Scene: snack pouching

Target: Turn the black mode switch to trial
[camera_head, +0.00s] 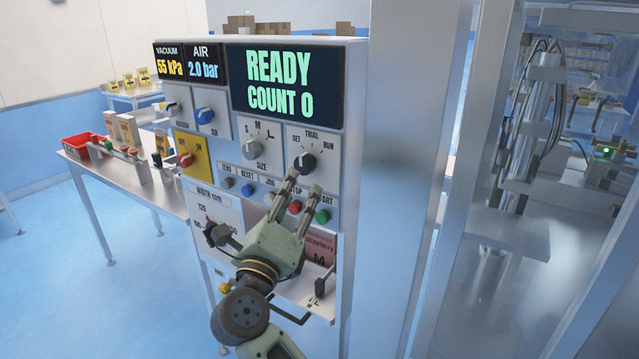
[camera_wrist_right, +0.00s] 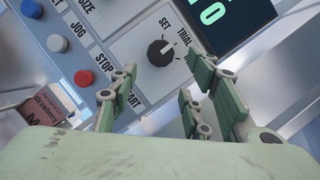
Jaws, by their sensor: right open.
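The black mode switch (camera_head: 305,162) is a round knob on a light plate marked SET, TRIAL and RUN, below the READY display. It also shows in the right wrist view (camera_wrist_right: 160,53). In that view the white mark on it faces toward the TRIAL label, but I cannot tell its exact setting. My right gripper (camera_head: 303,180) is open in front of the panel, with its fingertips just below the knob in the head view. In the wrist view its fingers (camera_wrist_right: 165,76) stand apart on either side below the knob, which looks clear of them. My left gripper is not in view.
The size knob (camera_head: 254,149) is left of the switch. Red STOP (camera_head: 295,207) and green START (camera_head: 322,216) buttons sit just below, close to my fingers. A yellow-plated red knob (camera_head: 187,160) is further left. A metal-framed machine (camera_head: 508,235) stands at right.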

